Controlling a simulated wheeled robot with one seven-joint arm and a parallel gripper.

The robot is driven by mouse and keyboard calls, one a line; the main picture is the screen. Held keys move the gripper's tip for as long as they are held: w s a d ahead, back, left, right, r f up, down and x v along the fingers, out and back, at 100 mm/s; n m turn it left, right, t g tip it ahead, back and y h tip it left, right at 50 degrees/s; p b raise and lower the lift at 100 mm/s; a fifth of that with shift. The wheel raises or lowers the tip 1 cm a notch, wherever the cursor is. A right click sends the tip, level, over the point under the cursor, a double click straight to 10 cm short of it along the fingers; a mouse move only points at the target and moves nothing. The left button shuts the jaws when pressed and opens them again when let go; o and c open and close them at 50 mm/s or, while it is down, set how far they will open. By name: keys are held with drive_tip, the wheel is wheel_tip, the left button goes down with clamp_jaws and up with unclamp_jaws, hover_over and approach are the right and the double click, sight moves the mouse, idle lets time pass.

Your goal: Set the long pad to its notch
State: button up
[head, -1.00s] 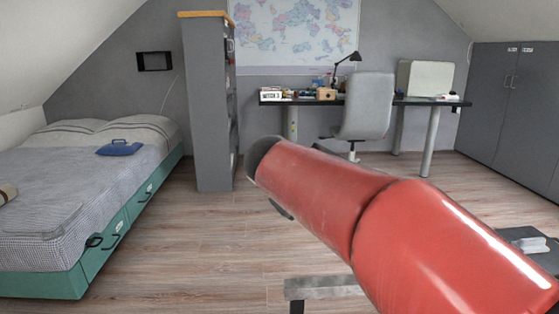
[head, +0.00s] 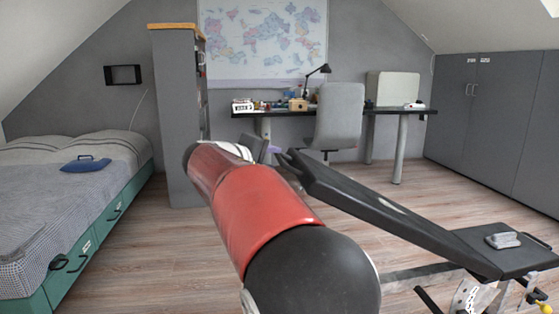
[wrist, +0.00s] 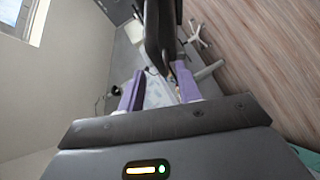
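The long pad (head: 385,212) is the black backrest of a bench, tilted up to the left from its hinge near the seat. In the wrist view the black pad (wrist: 160,30) reaches down between the purple fingers of my gripper (wrist: 159,75). The fingers stand apart with background showing between them; contact with the pad is not clear. In the head view my red arm hides most of the gripper. A pale slotted bracket (head: 474,297) shows under the bench; which notch is engaged cannot be made out.
The bench seat (head: 525,256) carries a small grey object (head: 502,240). A desk (head: 385,110) with a white lettered sign (head: 243,105), a grey chair (head: 339,113) and a bed (head: 50,205) stand around. Wooden floor is clear left of the bench.

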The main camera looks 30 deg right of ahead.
sight(280, 156)
drive_tip(key=shift+x, duration=2.35)
drive_tip(key=shift+c, duration=0.2)
clamp_jaws()
